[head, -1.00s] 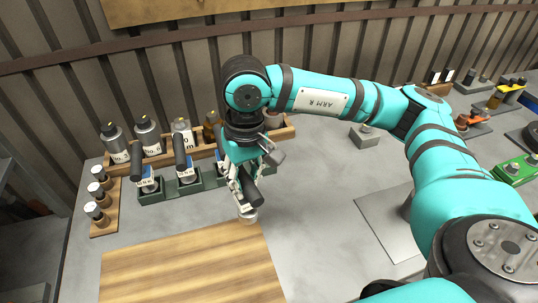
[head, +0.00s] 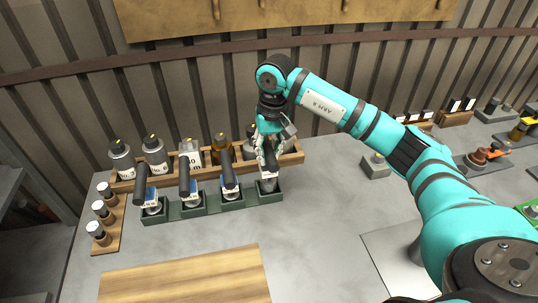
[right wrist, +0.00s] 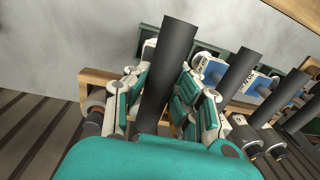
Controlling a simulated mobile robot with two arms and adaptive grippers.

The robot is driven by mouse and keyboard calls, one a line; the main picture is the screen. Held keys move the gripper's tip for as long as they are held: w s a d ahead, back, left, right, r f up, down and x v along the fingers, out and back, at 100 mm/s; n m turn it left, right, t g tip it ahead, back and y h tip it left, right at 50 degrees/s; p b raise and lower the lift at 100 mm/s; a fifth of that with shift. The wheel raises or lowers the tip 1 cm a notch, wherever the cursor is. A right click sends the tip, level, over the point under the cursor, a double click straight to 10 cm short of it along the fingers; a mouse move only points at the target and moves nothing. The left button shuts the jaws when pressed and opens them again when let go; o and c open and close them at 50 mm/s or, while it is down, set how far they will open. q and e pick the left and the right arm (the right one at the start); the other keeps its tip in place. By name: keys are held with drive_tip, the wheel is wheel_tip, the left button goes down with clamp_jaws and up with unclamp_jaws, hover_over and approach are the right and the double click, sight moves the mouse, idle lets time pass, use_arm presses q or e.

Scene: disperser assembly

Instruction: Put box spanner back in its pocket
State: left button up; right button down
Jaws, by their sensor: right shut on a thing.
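The box spanner (head: 269,156) has a black cylindrical handle and a silver lower end. My right gripper (head: 265,148) is shut on it, and it stands nearly upright. Its lower end is at the right-end pocket of the green rack (head: 212,209); I cannot tell how deep it sits. In the right wrist view the black handle (right wrist: 171,70) rises between the fingers of my right gripper (right wrist: 163,90). The grip itself is partly hidden there. My left gripper is not in view.
Similar black-handled tools (head: 185,174) stand in the rack's other pockets. Behind them is a wooden rack (head: 292,158) of bottles. A small wooden rack (head: 107,240) of capped bottles is at left. A wooden board (head: 185,280) lies in front.

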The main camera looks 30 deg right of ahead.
drive_tip(key=shift+w+d, duration=0.15)
drive_tip(key=shift+w, duration=0.1)
drive_tip(key=shift+f, duration=0.2)
wheel_tip(320, 180, down, 2)
drive_tip(key=shift+f+p, duration=0.1)
drive_tip(key=shift+p, duration=0.75)
drive_tip(key=shift+f, duration=0.55)
drive_tip(key=c, duration=1.1)
unclamp_jaws()
drive_tip(key=shift+c, duration=0.2)
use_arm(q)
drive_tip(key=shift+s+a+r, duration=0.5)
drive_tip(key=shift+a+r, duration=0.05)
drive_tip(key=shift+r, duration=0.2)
